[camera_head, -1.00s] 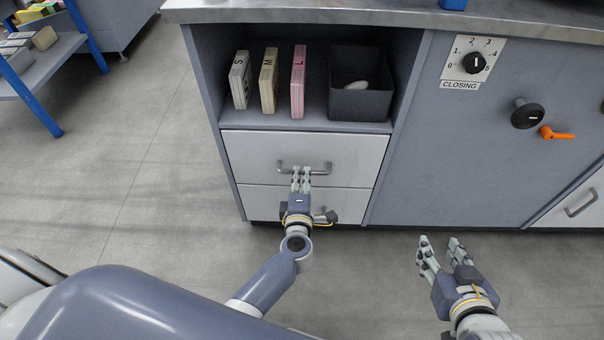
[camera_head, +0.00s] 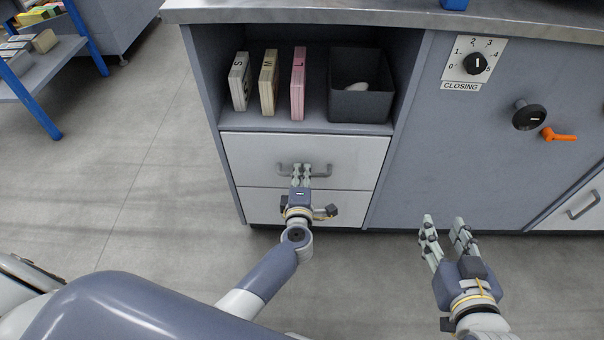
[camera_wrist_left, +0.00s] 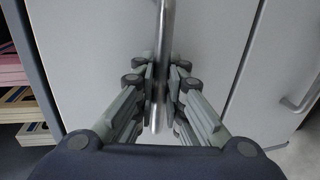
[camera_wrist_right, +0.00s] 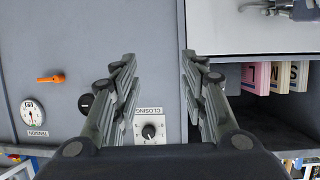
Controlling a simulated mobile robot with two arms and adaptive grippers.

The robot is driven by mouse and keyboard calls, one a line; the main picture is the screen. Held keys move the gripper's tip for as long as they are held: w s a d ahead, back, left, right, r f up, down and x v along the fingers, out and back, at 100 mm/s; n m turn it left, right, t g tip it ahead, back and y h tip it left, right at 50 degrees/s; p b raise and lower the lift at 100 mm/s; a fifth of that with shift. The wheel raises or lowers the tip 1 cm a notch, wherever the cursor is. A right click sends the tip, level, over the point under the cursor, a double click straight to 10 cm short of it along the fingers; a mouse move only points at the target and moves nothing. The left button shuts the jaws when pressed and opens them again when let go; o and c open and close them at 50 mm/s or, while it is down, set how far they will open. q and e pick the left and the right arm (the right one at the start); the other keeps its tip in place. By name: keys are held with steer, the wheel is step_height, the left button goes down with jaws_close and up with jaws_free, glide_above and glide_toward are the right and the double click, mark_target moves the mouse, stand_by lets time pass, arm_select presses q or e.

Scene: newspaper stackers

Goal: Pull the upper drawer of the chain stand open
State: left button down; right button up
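The chain stand's upper drawer (camera_head: 245,158) has a pale front and looks closed, flush with the lower drawer front (camera_head: 258,205). Its grey bar handle (camera_head: 320,170) is at the middle of the front. My left gripper (camera_head: 302,168) is at this handle. In the left wrist view, the fingers (camera_wrist_left: 161,75) close in on both sides of the metal bar (camera_wrist_left: 166,30) and appear to pinch it. My right gripper (camera_head: 444,222) is open and empty, in front of the grey panel to the right; its spread fingers also show in the right wrist view (camera_wrist_right: 158,60).
Above the drawer, an open shelf (camera_head: 322,115) holds three upright boxes (camera_head: 269,80) and a dark bin (camera_head: 360,100). A dial (camera_head: 477,64), a black knob (camera_head: 529,115) and an orange lever (camera_head: 558,134) are on the right panel. The floor (camera_head: 150,200) at left is clear.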

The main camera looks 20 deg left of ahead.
arm_select(q)
steer(key=shift+s, duration=0.1)
steer(key=shift+s+d, duration=0.1)
steer(key=shift+s, duration=0.05)
steer(key=f+p+v, duration=0.2)
steer(key=v, duration=1.1)
steer(key=s+f+p+v, duration=0.1)
steer(key=f+p+v, duration=0.1)
steer(key=v, duration=1.2)
steer(key=shift+d+f, duration=0.3)
steer(key=shift+f, duration=0.45)
arm_select(e)
steer(key=s+d+f+g+h, duration=0.1)
steer(key=s+d+f+g, duration=0.1)
steer(key=s+f+g, duration=0.3)
steer(key=s+d+f+g+h, duration=0.1)
steer(key=s+d+f+g, duration=0.2)
steer(key=s, duration=0.7)
steer(key=shift+s+d+f+m+g+h, duration=0.25)
steer(key=shift+s+f+m+g+h, duration=0.1)
steer(key=shift+f+g, duration=0.6)
arm_select(q)
steer(key=shift+s, duration=0.1)
steer(key=c, duration=1.9)
jaws_free()
steer(key=shift+c, duration=0.2)
